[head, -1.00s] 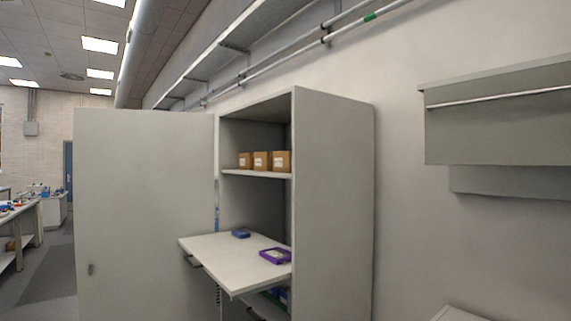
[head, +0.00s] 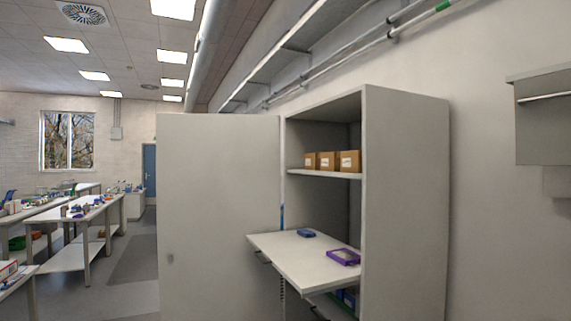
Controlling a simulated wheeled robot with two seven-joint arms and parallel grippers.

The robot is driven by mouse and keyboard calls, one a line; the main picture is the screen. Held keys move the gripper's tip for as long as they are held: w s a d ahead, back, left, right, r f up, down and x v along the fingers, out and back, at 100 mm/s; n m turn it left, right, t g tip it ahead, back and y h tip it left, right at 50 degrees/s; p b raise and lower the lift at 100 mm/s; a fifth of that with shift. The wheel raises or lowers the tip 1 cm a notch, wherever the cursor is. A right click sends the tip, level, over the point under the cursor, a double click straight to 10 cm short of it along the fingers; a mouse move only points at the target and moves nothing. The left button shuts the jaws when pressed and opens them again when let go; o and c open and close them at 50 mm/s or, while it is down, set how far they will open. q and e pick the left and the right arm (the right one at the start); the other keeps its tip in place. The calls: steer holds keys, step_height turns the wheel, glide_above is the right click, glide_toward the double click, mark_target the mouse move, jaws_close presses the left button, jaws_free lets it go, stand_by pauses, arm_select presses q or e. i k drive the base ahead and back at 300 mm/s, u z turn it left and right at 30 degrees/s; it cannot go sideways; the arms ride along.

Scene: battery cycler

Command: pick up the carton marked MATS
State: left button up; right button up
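Three brown cartons with white labels stand in a row on the upper shelf (head: 312,172) of an open grey cabinet: a left carton (head: 311,161), a middle carton (head: 327,161) and a right carton (head: 349,161). The labels are too small to read, so I cannot tell which one is marked MATS. Neither of my grippers shows in the head view.
The cabinet door (head: 218,210) stands open to the left. A pull-out board (head: 300,258) juts from the cabinet below the shelf, holding a blue item (head: 306,233) and a purple tray (head: 343,257). Workbenches (head: 85,215) stand at the far left, with open floor (head: 130,270) beside them.

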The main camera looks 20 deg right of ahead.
mark_target(351, 162)
steer(key=u, duration=0.2)
steer(key=i, duration=3.2)
steer(key=z, duration=3.6)
steer(key=i, duration=0.55)
steer(key=u, duration=0.2)
